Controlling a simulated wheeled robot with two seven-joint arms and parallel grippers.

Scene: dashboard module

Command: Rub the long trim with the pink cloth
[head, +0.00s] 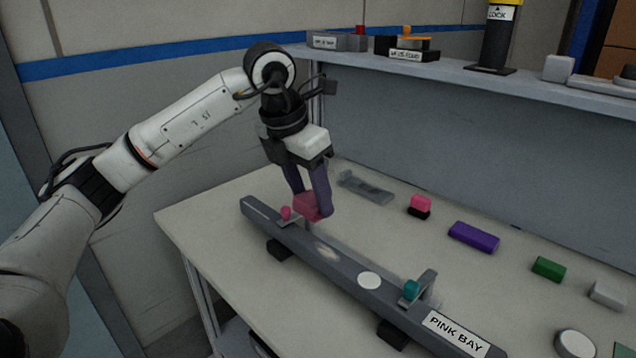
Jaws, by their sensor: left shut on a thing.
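The long trim (300,245) is a dark grey bar that runs diagonally across the table in the head view, raised on black supports. It carries a pale smear, a white disc (369,281), a small pink knob (286,213) and a teal knob (411,289) by an upright bracket. My left gripper (312,198), with purple fingers, points down and is shut on the pink cloth (308,206). The cloth is at the far edge of the trim, near the pink knob; I cannot tell whether it touches the trim. My right gripper is not in view.
Behind the trim lie a grey bracket (365,188), a pink-and-black block (420,206), a purple block (474,237) and a green block (549,268). A shelf (455,77) with several items runs along the back.

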